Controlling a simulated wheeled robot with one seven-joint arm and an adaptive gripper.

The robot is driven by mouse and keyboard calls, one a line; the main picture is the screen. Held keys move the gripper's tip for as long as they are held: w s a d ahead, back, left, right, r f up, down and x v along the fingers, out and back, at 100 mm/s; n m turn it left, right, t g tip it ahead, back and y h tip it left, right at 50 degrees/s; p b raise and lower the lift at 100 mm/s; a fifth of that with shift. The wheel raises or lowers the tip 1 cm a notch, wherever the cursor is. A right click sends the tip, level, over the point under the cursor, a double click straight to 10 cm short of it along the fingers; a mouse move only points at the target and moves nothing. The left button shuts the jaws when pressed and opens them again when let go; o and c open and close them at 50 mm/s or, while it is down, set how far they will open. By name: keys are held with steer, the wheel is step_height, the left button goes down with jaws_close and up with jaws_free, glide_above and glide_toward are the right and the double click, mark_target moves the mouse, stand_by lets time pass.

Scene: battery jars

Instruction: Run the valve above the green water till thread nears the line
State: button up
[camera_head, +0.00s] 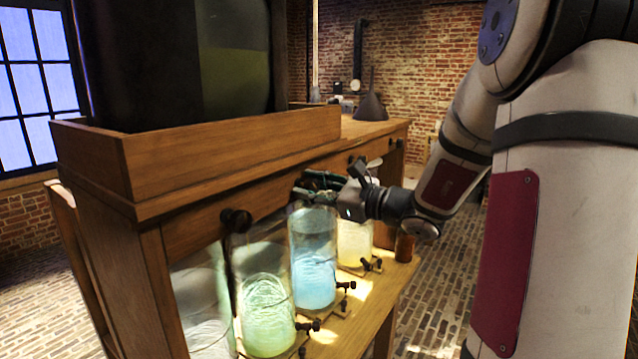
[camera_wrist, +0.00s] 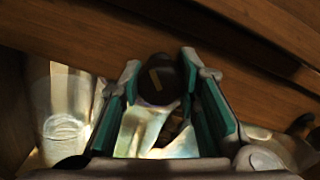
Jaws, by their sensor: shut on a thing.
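A glass jar of green water (camera_head: 267,318) stands on the lower shelf, between a whitish jar on its left and a blue one on its right. A dark round knob (camera_head: 236,220) shows uncovered on the panel up and left of the green jar. My gripper (camera_head: 318,184) is at the panel, just above the blue jar in the head view. I cannot tell for certain which jar this knob serves. Thread and line cannot be made out.
The blue jar (camera_head: 313,275) and a pale yellow jar (camera_head: 355,245) stand to the right of the green one, the whitish jar (camera_head: 207,338) to the left. Small dark taps (camera_head: 345,286) stick out in front. The wooden cabinet (camera_head: 230,150) overhangs the jars. A funnel (camera_head: 371,104) stands on top.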

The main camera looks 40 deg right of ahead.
steer(key=m+p, duration=0.4)
steer(key=shift+s+r+m, duration=0.1)
steer(key=shift+m, duration=0.5)
steer(key=shift+p, duration=0.3)
steer(key=shift+m+p, duration=0.7)
steer(key=shift+m, duration=0.1)
steer(key=shift+m+p, duration=0.65)
steer(key=shift+m, duration=0.35)
steer(key=o, duration=1.3)
